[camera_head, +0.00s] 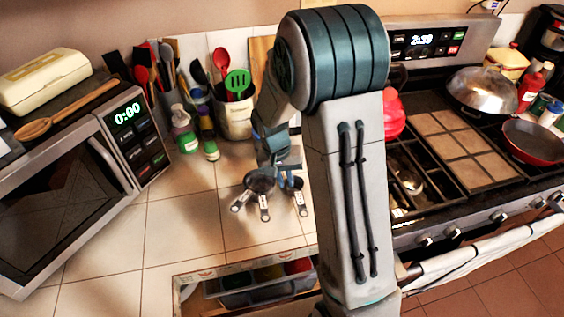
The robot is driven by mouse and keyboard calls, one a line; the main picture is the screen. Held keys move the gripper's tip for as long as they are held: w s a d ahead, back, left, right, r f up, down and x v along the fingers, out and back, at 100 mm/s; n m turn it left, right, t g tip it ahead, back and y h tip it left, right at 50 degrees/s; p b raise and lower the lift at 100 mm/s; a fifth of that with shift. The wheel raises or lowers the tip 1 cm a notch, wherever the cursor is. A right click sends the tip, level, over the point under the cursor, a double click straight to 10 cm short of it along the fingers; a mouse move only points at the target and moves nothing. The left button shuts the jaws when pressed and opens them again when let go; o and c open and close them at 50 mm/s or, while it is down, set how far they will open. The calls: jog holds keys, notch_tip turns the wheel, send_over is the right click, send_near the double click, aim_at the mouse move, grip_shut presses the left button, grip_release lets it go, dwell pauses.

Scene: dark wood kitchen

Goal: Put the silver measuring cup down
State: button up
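Several silver measuring cups (262,184) with dark-looking bowls are grouped on the tiled counter (178,232), with their short handles pointing toward me. One more cup (299,196) is at the right of the group, directly under my gripper (282,180). My gripper points down at the cups from above and behind. Its fingertips are small and partly merge with the cups, so I cannot tell whether it is open or shut on one. I also cannot tell whether the right cup touches the counter. My arm hides the counter to the right of the cups.
An open drawer (215,289) with colored items is below the counter edge. A microwave (62,190) is at the left. Utensil holders (236,118) and bottles (183,132) stand at the back. The stove (470,187) is at the right. Counter left of the cups is clear.

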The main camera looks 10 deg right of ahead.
notch_tip(320, 180, up, 10)
jog(key=a, duration=0.2)
jog(key=s+d+r+n+t+y, duration=0.1)
jog(key=s+r+t, duration=0.1)
jog(key=s, duration=0.6)
jog(key=s+d+r+n+t, duration=0.1)
jog(key=s+r, duration=0.3)
jog(key=s, duration=0.5)
jog(key=shift+s+r+n+t+y+b, duration=0.3)
jog(key=shift+r+n+t+y+b, duration=0.1)
jog(key=shift+n, duration=0.2)
jog(key=shift+o, duration=0.4)
jog(key=shift+s+f, duration=0.1)
jog(key=shift+s, duration=0.2)
jog(key=o, duration=0.5)
jog(key=shift+s, duration=0.1)
jog(key=shift+o, duration=0.7)
jog(key=shift+w, duration=0.2)
jog(key=g+p, duration=0.1)
jog(key=g, duration=0.2)
send_near(300, 200)
notch_tip(300, 200, down, 5)
jog(key=shift+d+f+p, duration=0.15)
jog(key=shift+f+p, duration=0.05)
jog(key=shift+p, duration=0.15)
jog(key=shift+f+p, duration=0.4)
jog(key=shift+f, duration=2.2)
